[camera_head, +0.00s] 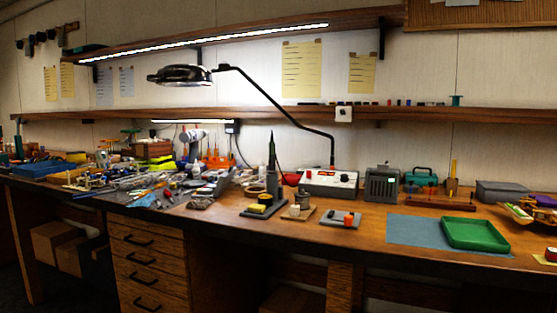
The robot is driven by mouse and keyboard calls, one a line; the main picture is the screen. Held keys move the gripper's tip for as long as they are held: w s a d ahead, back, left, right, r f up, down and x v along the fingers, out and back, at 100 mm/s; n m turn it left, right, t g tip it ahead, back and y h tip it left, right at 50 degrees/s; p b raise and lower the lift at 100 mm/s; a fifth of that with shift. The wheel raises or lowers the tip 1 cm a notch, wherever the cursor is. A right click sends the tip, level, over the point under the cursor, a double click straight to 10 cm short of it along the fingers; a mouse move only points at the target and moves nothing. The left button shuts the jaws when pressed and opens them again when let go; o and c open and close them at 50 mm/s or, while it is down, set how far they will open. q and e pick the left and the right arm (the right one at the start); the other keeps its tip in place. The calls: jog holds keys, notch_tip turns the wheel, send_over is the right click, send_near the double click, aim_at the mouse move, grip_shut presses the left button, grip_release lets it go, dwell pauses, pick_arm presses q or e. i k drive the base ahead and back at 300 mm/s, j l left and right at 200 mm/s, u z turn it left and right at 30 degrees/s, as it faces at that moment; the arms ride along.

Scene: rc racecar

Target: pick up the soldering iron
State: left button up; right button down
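A slim dark pointed tool (271,152), which looks like the soldering iron, stands upright near the middle of the workbench. Its lower end meets a dark stand with a yellow pad (263,199), close to the bench's front edge. I cannot tell exactly how it sits in the stand. A pale station box with a dial and red display (329,180) is just behind it to the right. Neither of my grippers is in view.
A black lamp arm (275,107) arches over the bench. Small holders with a roll (295,210) and orange parts (348,219) lie right of the stand. A green tray (474,247) sits on a blue mat (410,229). Clutter fills the left side.

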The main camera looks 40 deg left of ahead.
aim_at(272, 171)
jog(key=i+j+z, duration=0.1)
jog(key=j, duration=0.25)
jog(key=i+j+z, duration=0.1)
jog(key=j, duration=0.3)
jog(key=i+j+z, duration=0.15)
jog(key=j, duration=0.2)
